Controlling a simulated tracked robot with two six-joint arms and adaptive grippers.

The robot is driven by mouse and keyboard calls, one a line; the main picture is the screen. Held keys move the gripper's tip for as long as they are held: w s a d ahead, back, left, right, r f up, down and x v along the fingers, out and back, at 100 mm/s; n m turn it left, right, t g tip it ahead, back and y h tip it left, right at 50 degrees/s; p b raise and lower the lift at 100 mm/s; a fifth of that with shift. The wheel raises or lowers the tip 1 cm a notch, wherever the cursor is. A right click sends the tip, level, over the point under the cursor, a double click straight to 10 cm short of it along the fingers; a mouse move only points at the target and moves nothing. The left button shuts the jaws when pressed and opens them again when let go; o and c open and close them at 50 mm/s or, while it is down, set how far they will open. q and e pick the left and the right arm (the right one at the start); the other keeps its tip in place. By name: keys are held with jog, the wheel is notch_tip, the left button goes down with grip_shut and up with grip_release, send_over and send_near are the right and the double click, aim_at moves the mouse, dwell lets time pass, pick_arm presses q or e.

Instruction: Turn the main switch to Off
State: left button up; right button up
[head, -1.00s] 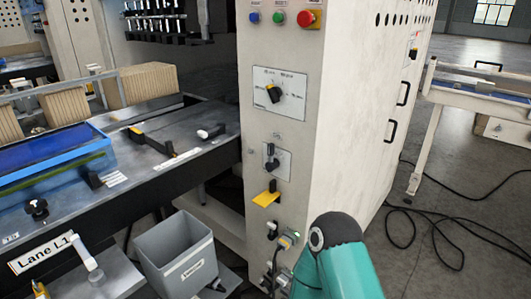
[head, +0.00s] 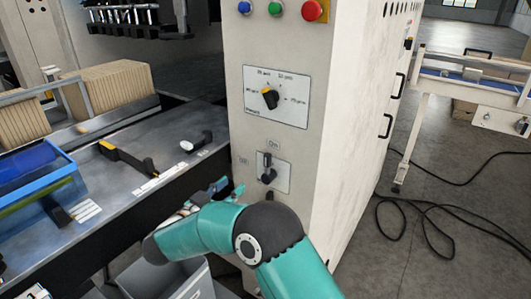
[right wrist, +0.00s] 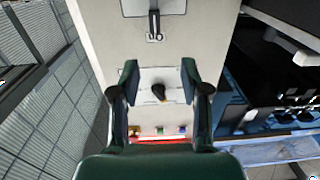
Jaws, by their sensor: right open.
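The main switch (head: 267,169) is a black lever on a light plate on the cabinet front. Its handle points up, toward the "On" label; an "Off" label is to its left. The switch shows near the top of the right wrist view (right wrist: 154,22), which sees the cabinet upside down. My right gripper (head: 231,188) is open and empty, left of and slightly below the switch in the head view, apart from it. In the right wrist view its fingers (right wrist: 158,72) frame the dial, not the switch. My left gripper is out of view.
A dial (head: 269,99) sits above the switch, with blue (head: 244,7), green (head: 275,8) and red (head: 312,10) buttons higher up. The conveyor table (head: 120,190) is to the left. A grey bin (head: 190,284) is partly hidden below my arm. Cables (head: 430,207) lie on the floor.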

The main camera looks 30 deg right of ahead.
aim_at(265, 159)
jog(key=shift+g, duration=0.3)
jog(key=p+x, duration=0.1)
jog(key=x, duration=0.4)
jog(key=p+x, duration=0.2)
jog(key=x, duration=0.4)
jog(key=p+x, duration=0.1)
jog(key=x, duration=0.5)
jog(key=shift+s+d+r, duration=0.15)
jog(key=shift+r, duration=0.15)
grip_shut()
